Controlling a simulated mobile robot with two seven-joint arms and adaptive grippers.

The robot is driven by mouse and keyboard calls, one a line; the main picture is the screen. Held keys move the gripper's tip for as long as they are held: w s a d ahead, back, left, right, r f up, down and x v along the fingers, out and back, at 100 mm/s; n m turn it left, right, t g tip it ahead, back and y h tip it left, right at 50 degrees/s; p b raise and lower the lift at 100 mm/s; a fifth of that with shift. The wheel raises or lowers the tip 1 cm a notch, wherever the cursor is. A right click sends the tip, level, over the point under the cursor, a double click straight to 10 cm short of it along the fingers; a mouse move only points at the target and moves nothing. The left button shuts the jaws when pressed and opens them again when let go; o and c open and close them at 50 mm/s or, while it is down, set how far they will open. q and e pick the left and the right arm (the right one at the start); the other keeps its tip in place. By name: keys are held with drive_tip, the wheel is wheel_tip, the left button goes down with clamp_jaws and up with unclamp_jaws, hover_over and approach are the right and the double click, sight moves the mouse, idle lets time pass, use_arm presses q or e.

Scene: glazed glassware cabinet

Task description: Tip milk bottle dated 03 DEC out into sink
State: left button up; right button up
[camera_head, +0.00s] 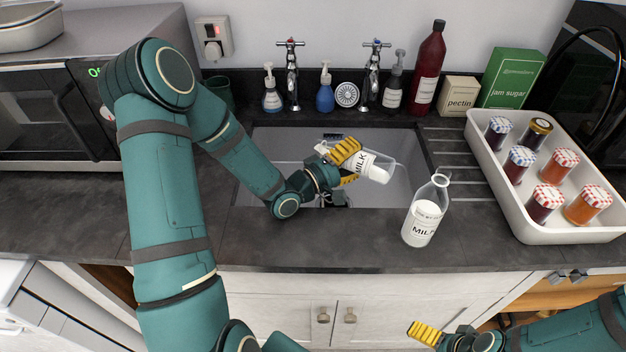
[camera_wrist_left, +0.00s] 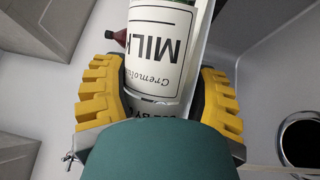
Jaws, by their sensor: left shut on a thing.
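My left gripper (camera_head: 350,164) is shut on a milk bottle (camera_head: 379,173) and holds it tilted, lying nearly on its side, over the sink (camera_head: 280,150). White milk shows inside the clear glass. In the left wrist view the held bottle (camera_wrist_left: 160,50) is between both yellow fingers (camera_wrist_left: 163,100); its label reads MILK upside down, with a partly covered "BY" line. Its date is hidden. A second milk bottle (camera_head: 425,215) stands upright and part full on the counter, right of the sink; its date is too small to read. My right gripper (camera_head: 425,333) is low at front right, only partly visible.
A white tray (camera_head: 487,170) with several jam jars stands at the right. Two taps (camera_head: 291,75), soap bottles and a dark red bottle (camera_head: 428,70) line the back. The drain (camera_wrist_left: 302,140) shows in the left wrist view. A microwave (camera_head: 45,115) is at the left.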

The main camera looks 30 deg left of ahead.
use_arm(q)
drive_tip(key=shift+r+n, duration=0.1)
drive_tip(key=shift+n, duration=0.2)
idle(0.6)
drive_tip(key=shift+a+r+n+t+p, duration=0.2)
drive_tip(key=shift+r+n+t+p, duration=0.2)
drive_tip(key=shift+r+n, duration=0.2)
idle(0.4)
